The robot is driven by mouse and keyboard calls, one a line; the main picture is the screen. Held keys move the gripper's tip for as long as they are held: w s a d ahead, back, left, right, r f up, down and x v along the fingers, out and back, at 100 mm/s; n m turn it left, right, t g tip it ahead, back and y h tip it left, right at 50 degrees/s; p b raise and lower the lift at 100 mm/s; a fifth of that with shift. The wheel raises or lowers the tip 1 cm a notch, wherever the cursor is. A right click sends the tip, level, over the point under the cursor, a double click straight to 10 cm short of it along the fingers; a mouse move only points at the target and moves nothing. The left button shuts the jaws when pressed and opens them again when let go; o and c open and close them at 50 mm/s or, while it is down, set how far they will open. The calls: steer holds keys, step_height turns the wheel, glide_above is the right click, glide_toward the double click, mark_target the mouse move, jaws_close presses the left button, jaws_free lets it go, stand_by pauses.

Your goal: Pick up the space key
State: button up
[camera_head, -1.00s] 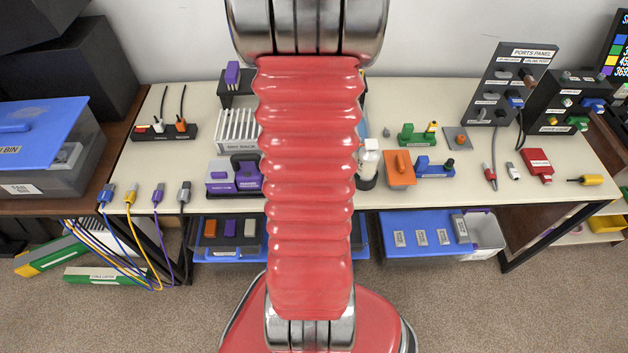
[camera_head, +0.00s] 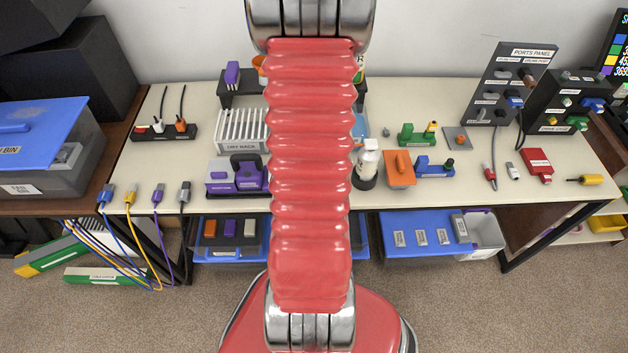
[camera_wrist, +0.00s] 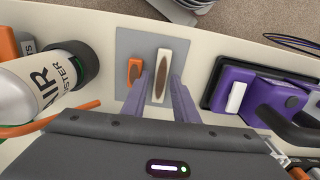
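A long white key block with a brown oval, apparently the space key (camera_wrist: 163,68), lies on a grey pad (camera_wrist: 128,46) in the wrist view. A shorter orange key with a brown oval (camera_wrist: 135,71) lies just left of it on the same pad. My gripper (camera_wrist: 161,82) is open, its two purple-grey fingers reaching towards the white key. One finger is on each side of its near end, with gaps still visible. In the head view my arm hides the gripper and both keys.
A purple and black device (camera_wrist: 265,92) is close on the right. In the head view a dry rack (camera_head: 240,128) stands left of my arm.

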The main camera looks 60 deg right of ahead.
steer(key=shift+f, duration=0.5)
steer(key=shift+c, duration=0.7)
jaws_close()
